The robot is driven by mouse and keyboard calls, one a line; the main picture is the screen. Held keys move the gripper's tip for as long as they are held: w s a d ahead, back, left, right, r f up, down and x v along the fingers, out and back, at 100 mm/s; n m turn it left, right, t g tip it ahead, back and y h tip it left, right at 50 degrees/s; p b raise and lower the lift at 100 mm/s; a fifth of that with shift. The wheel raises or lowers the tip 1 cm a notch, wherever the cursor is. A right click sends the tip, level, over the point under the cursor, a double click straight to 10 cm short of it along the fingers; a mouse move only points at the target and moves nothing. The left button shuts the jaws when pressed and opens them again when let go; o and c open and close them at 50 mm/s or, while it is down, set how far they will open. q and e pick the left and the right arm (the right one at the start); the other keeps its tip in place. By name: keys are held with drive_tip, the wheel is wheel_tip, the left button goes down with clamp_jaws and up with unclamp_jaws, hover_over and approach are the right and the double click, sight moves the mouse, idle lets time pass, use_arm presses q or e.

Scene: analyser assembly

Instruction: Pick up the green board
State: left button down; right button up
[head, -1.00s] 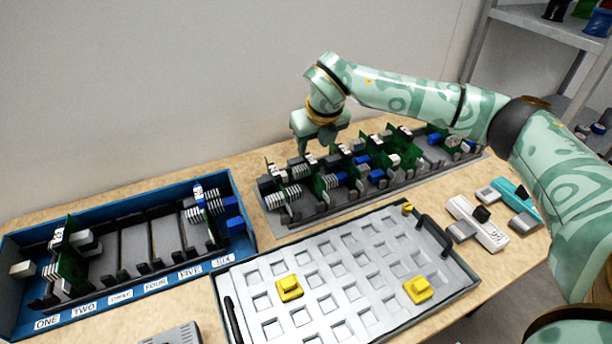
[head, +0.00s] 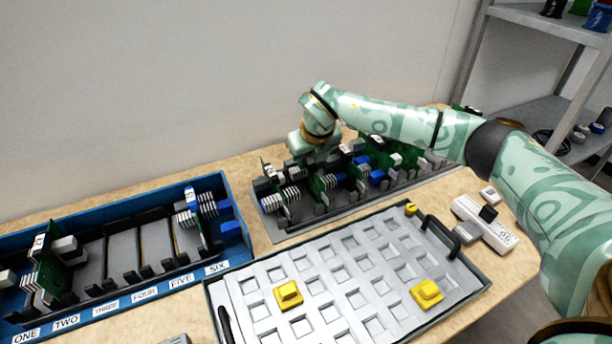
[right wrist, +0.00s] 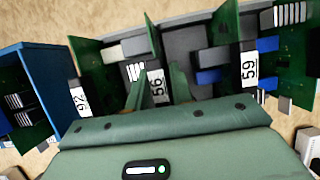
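Several green boards stand upright in the grey rack (head: 335,205) at the back. My right gripper (head: 306,160) points down over the left part of this rack in the head view. In the right wrist view its two fingers (right wrist: 157,88) are apart, on either side of a green board (right wrist: 152,38) with a label reading 56. I cannot tell whether either finger touches it. Neighbouring boards have labels reading 92 (right wrist: 79,100) and 59 (right wrist: 249,70). In the head view my arm hides part of the rack. My left gripper is not in view.
A blue rack (head: 236,235) with numbered slots stands at left, with boards at both ends and bare middle slots. A grey perforated tray (head: 345,312) with yellow blocks (head: 288,295) lies in front. White devices (head: 485,222) lie at right. Free table lies left of the grey rack.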

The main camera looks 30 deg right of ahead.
clamp_jaws()
drive_tip(key=shift+r, duration=0.15)
